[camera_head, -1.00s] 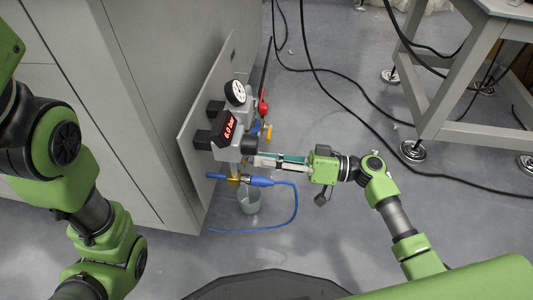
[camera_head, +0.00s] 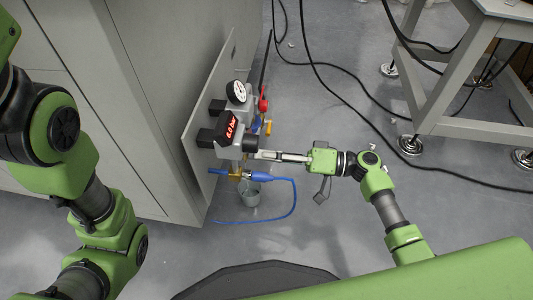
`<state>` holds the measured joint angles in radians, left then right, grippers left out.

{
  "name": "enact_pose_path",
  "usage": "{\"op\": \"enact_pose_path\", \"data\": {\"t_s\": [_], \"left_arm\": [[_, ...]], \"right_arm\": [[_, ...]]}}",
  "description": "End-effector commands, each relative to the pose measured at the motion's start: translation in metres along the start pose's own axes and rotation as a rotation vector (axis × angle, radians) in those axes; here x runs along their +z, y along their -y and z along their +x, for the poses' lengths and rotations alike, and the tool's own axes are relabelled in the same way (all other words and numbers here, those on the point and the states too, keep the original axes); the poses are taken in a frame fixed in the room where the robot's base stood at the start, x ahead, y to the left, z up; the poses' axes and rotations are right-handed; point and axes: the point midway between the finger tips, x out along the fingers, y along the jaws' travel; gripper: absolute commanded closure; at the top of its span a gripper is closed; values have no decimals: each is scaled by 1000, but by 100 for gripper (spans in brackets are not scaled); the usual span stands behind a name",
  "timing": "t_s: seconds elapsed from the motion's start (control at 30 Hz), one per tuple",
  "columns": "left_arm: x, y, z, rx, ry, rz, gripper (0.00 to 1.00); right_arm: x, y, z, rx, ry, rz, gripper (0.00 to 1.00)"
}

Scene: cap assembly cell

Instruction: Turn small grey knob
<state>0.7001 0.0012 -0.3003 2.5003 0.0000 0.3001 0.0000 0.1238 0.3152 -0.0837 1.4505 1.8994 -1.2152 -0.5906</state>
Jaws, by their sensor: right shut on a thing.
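The small grey knob (camera_head: 250,144) looks dark and round. It sticks out on the right side of the valve unit, just right of the red digital display (camera_head: 231,130), which seems to read about 6.0 bar. My right gripper (camera_head: 259,154) reaches in from the right with its fingers shut at the knob. The fingertips partly cover it, so the exact contact is hard to see. My left arm stands at the left edge of the picture; its gripper is out of view.
A blue hose (camera_head: 294,200) curls below beside a grey bucket (camera_head: 251,194). Black cables cross the floor. A table frame (camera_head: 450,100) stands at right.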

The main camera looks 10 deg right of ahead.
Motion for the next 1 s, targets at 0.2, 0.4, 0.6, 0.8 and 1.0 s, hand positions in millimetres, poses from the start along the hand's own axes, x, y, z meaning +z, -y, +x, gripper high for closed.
{"op": "enact_pose_path", "data": {"t_s": [0.2,0.4,0.6,0.8,1.0], "left_arm": [[0,0,0,0,0,0,66],[0,0,0,0,0,0,66],[1,1,0,-6,2,-1,66],[1,1,0,-3,1,0,66],[0,0,0,-2,0,0,66]], "right_arm": [[1,-1,0,2,0,1,72],[0,-1,0,1,0,0,66],[0,0,-2,1,0,0,66],[0,-1,-28,5,0,-1,66],[0,-1,-72,4,-1,0,66]]}}
